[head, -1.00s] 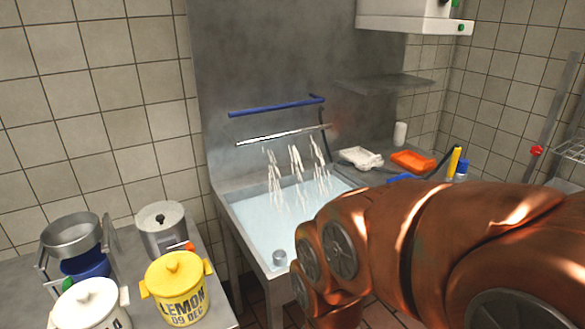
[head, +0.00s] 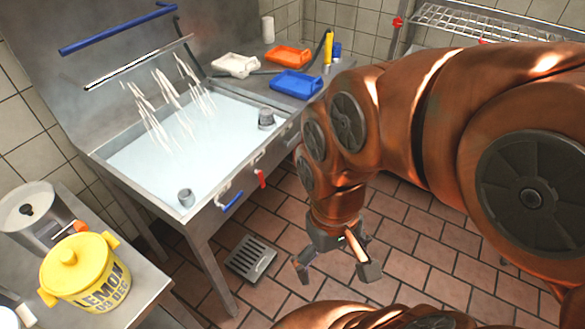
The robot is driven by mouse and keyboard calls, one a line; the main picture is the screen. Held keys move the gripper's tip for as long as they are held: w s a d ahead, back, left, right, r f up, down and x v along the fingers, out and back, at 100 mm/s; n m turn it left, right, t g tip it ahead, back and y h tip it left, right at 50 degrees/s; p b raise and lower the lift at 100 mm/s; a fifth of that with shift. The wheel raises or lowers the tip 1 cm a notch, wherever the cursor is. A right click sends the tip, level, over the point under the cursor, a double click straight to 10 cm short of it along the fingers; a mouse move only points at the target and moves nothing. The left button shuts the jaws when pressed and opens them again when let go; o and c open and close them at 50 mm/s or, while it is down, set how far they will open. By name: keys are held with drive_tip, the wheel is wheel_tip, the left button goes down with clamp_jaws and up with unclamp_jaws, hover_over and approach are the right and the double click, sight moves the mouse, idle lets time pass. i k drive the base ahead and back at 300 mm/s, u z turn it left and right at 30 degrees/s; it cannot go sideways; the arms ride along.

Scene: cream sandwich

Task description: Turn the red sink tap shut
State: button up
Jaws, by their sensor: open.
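The red tap handle (head: 261,179) is on the front face of the sink (head: 118,177), right of a blue tap handle (head: 232,201). It hangs roughly downward from its metal fitting. Streams of water (head: 170,97) fall from a bar into the filled basin. My gripper (head: 337,273) is open and empty, pointing down over the floor. In the picture it is below and to the right of the red tap, apart from it.
A yellow lemon pot (head: 85,270) and a metal container (head: 32,212) stand on the left counter. White (head: 235,66), orange (head: 287,56) and blue trays (head: 296,83) lie right of the basin. A floor drain (head: 251,258) is set in the tiles below the sink.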

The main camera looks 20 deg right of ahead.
sight(258, 173)
drive_tip(key=z, duration=0.05)
drive_tip(key=k, duration=1.15)
drive_tip(key=u, duration=0.95)
drive_tip(key=i, duration=1.4)
drive_tip(key=z, duration=0.85)
